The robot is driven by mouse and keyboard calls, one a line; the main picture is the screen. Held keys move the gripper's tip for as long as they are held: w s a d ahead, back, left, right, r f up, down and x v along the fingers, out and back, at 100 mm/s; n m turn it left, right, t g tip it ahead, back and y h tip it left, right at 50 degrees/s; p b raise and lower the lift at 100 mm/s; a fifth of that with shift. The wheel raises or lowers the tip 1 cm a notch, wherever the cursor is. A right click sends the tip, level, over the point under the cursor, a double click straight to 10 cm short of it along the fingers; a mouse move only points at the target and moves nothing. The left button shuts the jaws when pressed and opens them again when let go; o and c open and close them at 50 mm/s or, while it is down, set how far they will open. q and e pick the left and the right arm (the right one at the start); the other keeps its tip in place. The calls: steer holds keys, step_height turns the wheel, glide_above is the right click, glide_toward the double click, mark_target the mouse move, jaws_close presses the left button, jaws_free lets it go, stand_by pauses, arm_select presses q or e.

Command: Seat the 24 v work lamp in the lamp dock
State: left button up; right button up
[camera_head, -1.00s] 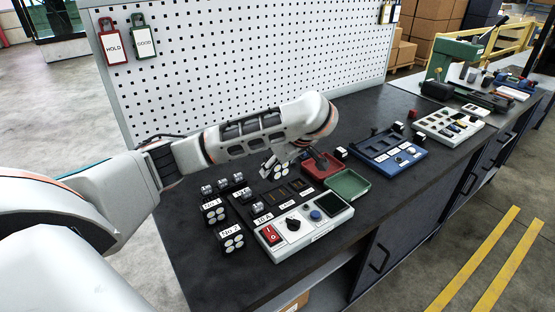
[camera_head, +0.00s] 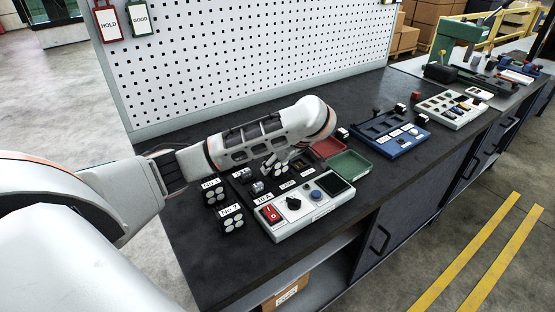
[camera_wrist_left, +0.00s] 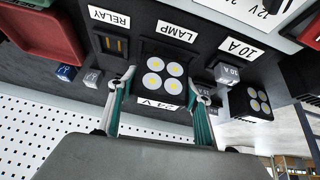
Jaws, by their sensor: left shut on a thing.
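The 24 V work lamp (camera_wrist_left: 162,78) is a dark block with four round white lights and a "24 V" label. My left gripper (camera_wrist_left: 160,92) is shut on it, a teal-lined finger on each side. In the head view the lamp (camera_head: 274,166) shows under my left wrist, which hides most of the gripper. The lamp dock, marked by the "LAMP" label (camera_wrist_left: 176,31), has its dark recess (camera_wrist_left: 172,48) just beyond the lamp in the left wrist view. The lamp covers part of it; I cannot tell whether they touch. My right gripper is not in view.
Lamps No 1 (camera_head: 213,191) and No 2 (camera_head: 231,218) stand left of the grey control box (camera_head: 318,211). A green tray (camera_head: 350,163) and red tray (camera_head: 328,147) lie behind. A pegboard (camera_head: 250,60) backs the bench.

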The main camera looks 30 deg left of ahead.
arm_select(q)
steer(key=shift+f, duration=0.45)
stand_by(0.8)
steer(key=o, duration=1.6)
steer(key=v, duration=1.2)
